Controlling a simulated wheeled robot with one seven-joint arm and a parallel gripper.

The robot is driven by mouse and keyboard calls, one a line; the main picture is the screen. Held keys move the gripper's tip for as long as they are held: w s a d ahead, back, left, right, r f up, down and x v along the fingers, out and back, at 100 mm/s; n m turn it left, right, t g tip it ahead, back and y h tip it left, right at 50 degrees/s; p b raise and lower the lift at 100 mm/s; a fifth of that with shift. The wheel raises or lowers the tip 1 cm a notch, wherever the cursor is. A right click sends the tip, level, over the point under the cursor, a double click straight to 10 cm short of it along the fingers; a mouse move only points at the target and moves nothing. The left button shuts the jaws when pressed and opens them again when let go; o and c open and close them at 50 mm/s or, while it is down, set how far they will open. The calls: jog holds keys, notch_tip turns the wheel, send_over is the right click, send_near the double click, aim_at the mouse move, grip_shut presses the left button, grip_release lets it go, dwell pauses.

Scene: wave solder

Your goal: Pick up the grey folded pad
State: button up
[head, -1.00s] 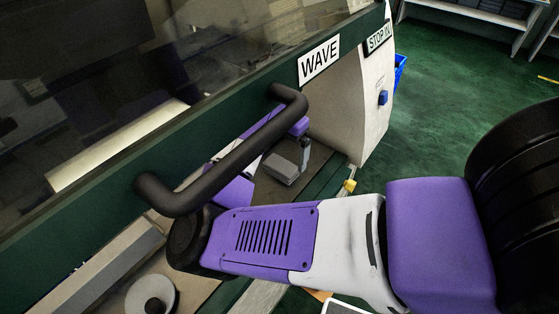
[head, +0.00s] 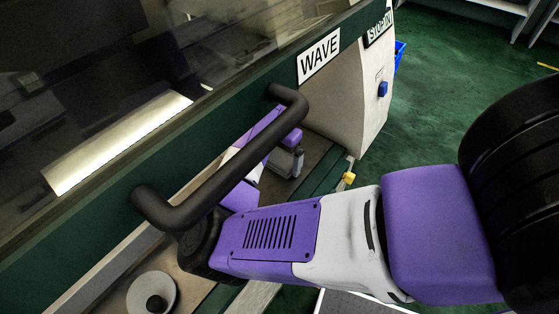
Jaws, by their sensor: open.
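The grey folded pad (head: 279,163) lies on the brownish surface inside the machine opening, beyond the black handle bar. Only part of it shows, because my gripper and the bar are close in front of it. My gripper (head: 297,162), below its purple wrist, is open and right at the pad, with a finger at the pad's right side. I cannot tell whether it touches the pad or whether the pad is between the fingers.
The black handle bar (head: 226,166) crosses in front of my forearm. The green frame with the WAVE sign (head: 319,56) and glass is above. A pale housing with a blue knob (head: 383,89) stands right. A round grey disc (head: 151,296) is at lower left. Green floor is open at right.

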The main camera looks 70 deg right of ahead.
jog(key=c, duration=1.1)
